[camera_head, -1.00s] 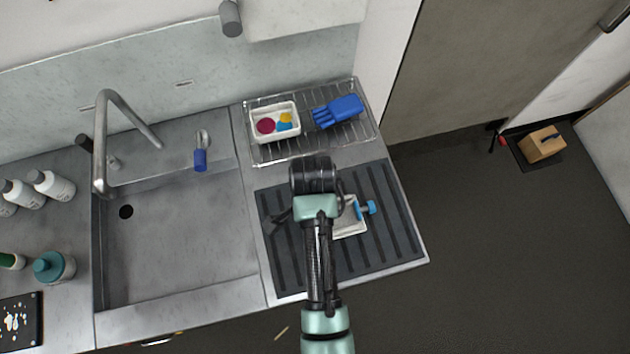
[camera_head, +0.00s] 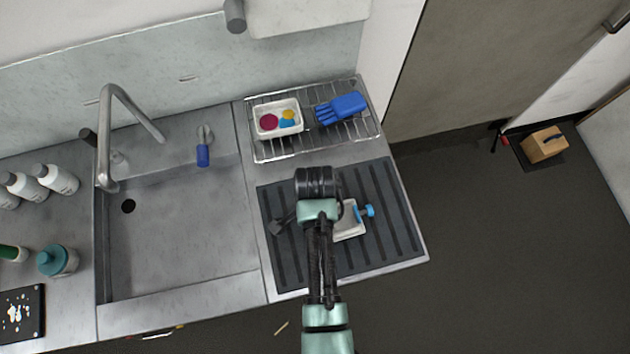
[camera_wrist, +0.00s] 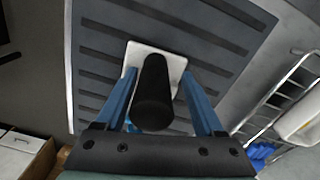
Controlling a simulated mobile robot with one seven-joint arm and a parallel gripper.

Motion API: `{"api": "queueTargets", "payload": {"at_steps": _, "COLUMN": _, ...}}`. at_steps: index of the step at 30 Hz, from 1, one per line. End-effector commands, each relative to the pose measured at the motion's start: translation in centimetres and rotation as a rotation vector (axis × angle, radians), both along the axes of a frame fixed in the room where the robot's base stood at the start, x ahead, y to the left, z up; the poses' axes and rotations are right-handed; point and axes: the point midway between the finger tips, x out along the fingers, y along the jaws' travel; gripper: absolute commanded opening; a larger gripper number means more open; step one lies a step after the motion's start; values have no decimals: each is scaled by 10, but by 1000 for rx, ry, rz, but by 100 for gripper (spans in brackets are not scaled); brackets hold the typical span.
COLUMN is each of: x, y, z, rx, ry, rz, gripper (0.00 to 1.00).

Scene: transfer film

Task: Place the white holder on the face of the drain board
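The white holder (camera_head: 349,225) is a pale square plate over the dark ribbed drain board (camera_head: 385,206); my arm partly covers it in the head view. The wrist view shows the holder (camera_wrist: 178,67) face-on against the drain board (camera_wrist: 213,35). A black cylinder (camera_wrist: 153,90) stands out from its middle, and a light-blue piece (camera_head: 369,210) shows at its right side in the head view. My gripper (camera_wrist: 160,75) is open, its blue fingers on either side of the cylinder with gaps showing. I cannot tell whether the holder touches the board.
Behind the board, a wire rack (camera_head: 300,147) holds a white tray (camera_head: 262,134) of coloured pieces and a blue object (camera_head: 341,107). The sink (camera_head: 180,235) and faucet (camera_head: 131,105) are to the left. The board's right part is clear.

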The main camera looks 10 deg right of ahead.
Motion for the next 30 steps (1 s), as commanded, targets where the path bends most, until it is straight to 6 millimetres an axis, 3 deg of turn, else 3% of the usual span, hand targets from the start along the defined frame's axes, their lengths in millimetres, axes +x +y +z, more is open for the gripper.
{"api": "queueTargets", "payload": {"at_steps": 5, "x": -1, "y": 0, "z": 0, "rx": -1, "ry": 2, "rz": 0, "gripper": 71}}
{"api": "queueTargets", "payload": {"at_steps": 11, "x": 1, "y": 0, "z": 15, "rx": -1, "ry": -1, "rz": 0, "gripper": 71}}
{"api": "queueTargets", "payload": {"at_steps": 24, "x": 1, "y": 0, "z": 101, "rx": -1, "ry": -3, "rz": 0, "gripper": 71}}
{"api": "queueTargets", "payload": {"at_steps": 30, "x": 0, "y": 0, "z": 121, "rx": 0, "ry": 0, "rz": 0, "gripper": 71}}
